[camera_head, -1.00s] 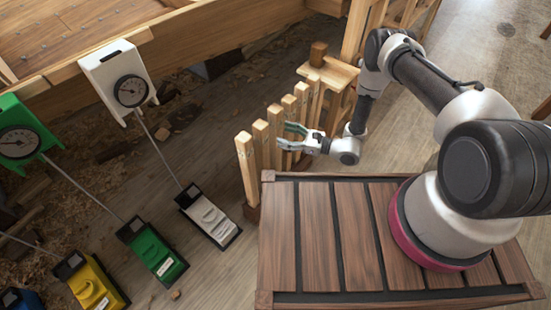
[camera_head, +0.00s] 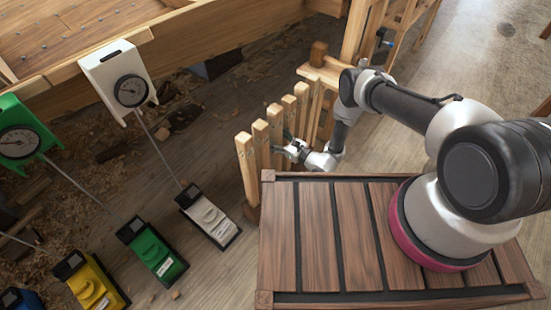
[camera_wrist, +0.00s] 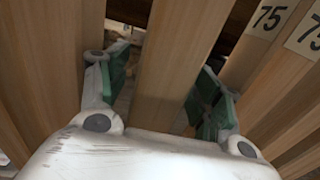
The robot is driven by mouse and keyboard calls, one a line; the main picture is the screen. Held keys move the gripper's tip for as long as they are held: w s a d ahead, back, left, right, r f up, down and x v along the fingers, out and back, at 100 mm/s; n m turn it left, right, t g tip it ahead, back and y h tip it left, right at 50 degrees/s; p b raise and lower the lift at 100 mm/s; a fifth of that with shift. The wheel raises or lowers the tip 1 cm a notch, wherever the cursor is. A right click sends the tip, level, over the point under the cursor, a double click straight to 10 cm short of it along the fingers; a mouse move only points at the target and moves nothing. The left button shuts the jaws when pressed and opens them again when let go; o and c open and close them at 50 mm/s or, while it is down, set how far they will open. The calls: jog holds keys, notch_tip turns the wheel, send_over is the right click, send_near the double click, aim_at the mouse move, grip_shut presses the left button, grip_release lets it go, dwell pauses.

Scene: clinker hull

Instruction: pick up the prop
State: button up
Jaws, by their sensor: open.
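Several upright wooden props stand in a slanting row in the head view, the nearest prop (camera_head: 246,168) at the left front. My gripper (camera_head: 286,142) is at the right side of the row, low beside the middle props, its tips partly hidden there. In the wrist view one plain prop (camera_wrist: 172,65) stands between the two green-padded fingers of my gripper (camera_wrist: 163,72). The fingers are apart, with a gap visible on each side of that prop. Neighbouring props stand left and right; two at the right carry labels reading 75 (camera_wrist: 268,17).
A slatted wooden deck (camera_head: 315,230) lies in front, under my arm. A wooden stand (camera_head: 325,72) is behind the row. White (camera_head: 208,215), green (camera_head: 153,250) and yellow (camera_head: 92,287) units, with rods and gauges, stand left. Plank floor lies between.

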grip_shut()
dwell(0.5)
